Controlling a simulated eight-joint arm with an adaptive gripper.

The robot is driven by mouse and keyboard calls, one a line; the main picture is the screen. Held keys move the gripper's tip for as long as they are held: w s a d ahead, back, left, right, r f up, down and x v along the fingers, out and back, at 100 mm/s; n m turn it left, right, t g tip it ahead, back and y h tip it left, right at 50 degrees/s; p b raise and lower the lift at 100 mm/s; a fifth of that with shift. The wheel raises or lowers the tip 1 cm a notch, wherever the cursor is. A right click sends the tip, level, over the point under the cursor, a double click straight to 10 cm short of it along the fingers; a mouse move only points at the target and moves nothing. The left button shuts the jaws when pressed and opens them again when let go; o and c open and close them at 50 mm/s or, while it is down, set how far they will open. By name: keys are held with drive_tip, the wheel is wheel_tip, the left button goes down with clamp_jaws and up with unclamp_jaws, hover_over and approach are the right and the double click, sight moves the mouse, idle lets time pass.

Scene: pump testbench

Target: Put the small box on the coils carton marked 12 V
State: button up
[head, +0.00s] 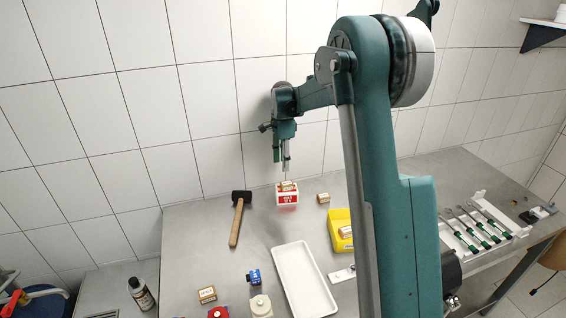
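A white carton with red panels (287,198) stands on the steel bench near the back wall; its lettering is too small to read surely. A small tan box (287,186) shows at its top, just below my gripper (286,174). My gripper points down over the carton. Whether its fingers touch the small box, and whether they are open or shut, I cannot tell. Another small tan box (323,198) lies on the bench to the right. One more tan box (346,232) is at the yellow bin (339,217), and a labelled one (207,294) lies at the front left.
A black-headed hammer (238,215) lies left of the carton. A white tray (303,280) lies in front. A blue part (253,276), a cream part (261,305) and a red part (218,312) are nearby. Green-handled tools (477,230) lie at right. My arm hides bench behind it.

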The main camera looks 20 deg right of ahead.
drive_tip(key=shift+r, duration=0.1)
drive_tip(key=s+a+r+n+t, duration=0.1)
drive_tip(key=s+a+r+n, duration=0.15)
drive_tip(key=s+r, duration=0.4)
drive_tip(key=s+a+r+n+t, duration=0.1)
drive_tip(key=s+r+n, duration=0.25)
drive_tip(key=s, duration=0.65)
drive_tip(key=s+a+r+n+t, duration=0.1)
drive_tip(key=s+a+r+n, duration=0.15)
drive_tip(key=s+r, duration=0.45)
drive_tip(key=s+a+f+n+t, duration=0.1)
drive_tip(key=s+f+n, duration=0.1)
drive_tip(key=s, duration=0.7)
drive_tip(key=s+a+f+n+t, duration=0.1)
drive_tip(key=s+n, duration=0.3)
drive_tip(key=s, duration=0.5)
drive_tip(key=s+a+f+n+t, duration=0.1)
drive_tip(key=s+f+n+t, duration=0.1)
drive_tip(key=s, duration=0.7)
drive_tip(key=shift+f+n, duration=0.75)
